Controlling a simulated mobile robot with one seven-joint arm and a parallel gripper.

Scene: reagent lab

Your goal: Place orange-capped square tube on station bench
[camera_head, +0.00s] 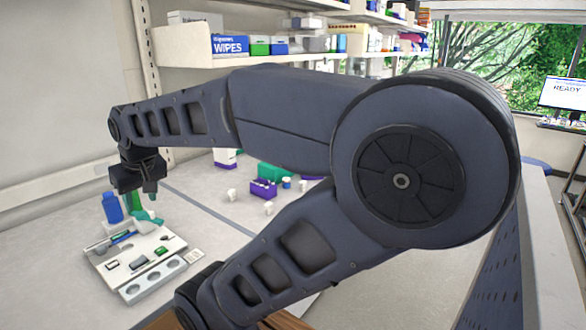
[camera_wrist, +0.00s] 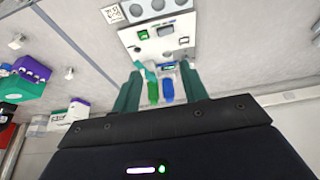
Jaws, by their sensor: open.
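I cannot make out an orange-capped square tube in either view. My gripper (camera_head: 137,182) is above the left part of the bench, pointing down, behind a white station tray (camera_head: 178,246). In the wrist view my gripper (camera_wrist: 160,75) shows two teal fingers spread apart. A green bottle (camera_wrist: 153,93) and a blue bottle (camera_wrist: 167,91) show in the gap between them, below; I cannot tell their distance from the fingers. Nothing is visibly held. The tray (camera_wrist: 135,38) also shows in the wrist view, with small dark and green items in its recesses.
A purple rack (camera_head: 263,189) and a green rack (camera_head: 276,173) stand farther right on the bench (camera_head: 205,215), with several small white vials around them. A shelf with a blue WIPES box (camera_head: 230,45) is above. The bench between tray and racks is mostly clear.

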